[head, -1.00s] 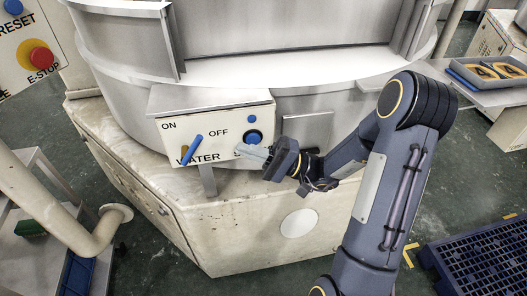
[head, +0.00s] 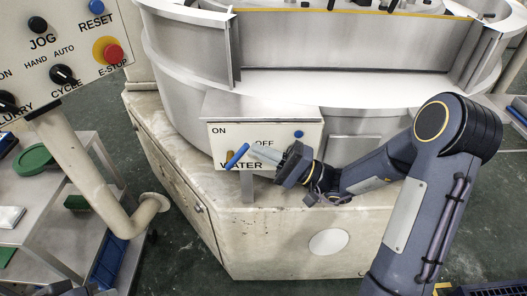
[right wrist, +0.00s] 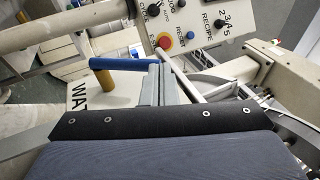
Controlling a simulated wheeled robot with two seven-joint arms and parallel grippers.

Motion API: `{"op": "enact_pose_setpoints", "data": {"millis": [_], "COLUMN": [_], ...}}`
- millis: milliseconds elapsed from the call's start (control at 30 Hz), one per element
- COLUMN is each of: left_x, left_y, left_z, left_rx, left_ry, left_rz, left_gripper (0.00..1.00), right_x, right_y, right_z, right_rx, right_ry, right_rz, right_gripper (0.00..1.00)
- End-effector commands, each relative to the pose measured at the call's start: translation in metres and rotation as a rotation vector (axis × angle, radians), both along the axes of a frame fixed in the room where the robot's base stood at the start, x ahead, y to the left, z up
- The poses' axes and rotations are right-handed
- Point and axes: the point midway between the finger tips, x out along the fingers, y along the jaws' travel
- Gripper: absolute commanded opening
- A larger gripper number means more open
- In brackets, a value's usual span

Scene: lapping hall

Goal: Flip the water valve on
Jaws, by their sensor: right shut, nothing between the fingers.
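The water valve is a blue lever (head: 237,156) on a brass-coloured stem, on a white panel (head: 217,143) marked ON, OFF and WATER. The lever slants up to the right, its upper end towards OFF. My right gripper (head: 256,152) is shut and empty, its pale fingertips close to the right of the lever and partly over the lettering. In the right wrist view the lever (right wrist: 118,63) runs across to the shut fingers (right wrist: 160,80); I cannot tell whether they touch. My left gripper does not show clearly.
A control panel (head: 75,42) with knobs and a red E-STOP hangs at the upper left on a pale bent pipe (head: 90,175). A shelf cart (head: 50,215) stands left. The round metal machine rim (head: 310,85) rises behind the valve panel. A blue button (head: 299,134) is beside OFF.

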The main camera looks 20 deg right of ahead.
Motion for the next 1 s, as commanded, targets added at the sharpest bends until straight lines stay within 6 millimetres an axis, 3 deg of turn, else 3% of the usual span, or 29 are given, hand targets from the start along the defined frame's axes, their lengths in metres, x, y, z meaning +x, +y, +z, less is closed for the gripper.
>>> {"op": "enact_pose_setpoints", "data": {"millis": [600,1000], "left_x": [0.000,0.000], "left_y": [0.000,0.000], "left_z": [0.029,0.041], "left_rx": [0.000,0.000], "left_ry": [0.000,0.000], "left_rz": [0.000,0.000], "left_gripper": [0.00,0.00], "right_x": [0.007,0.012], "right_y": [0.026,0.043], "right_z": [0.031,0.039], "right_rx": [-0.358,-0.555], "right_ry": [0.096,0.156], "right_rz": [0.000,0.000], "right_gripper": [0.00,0.00]}}
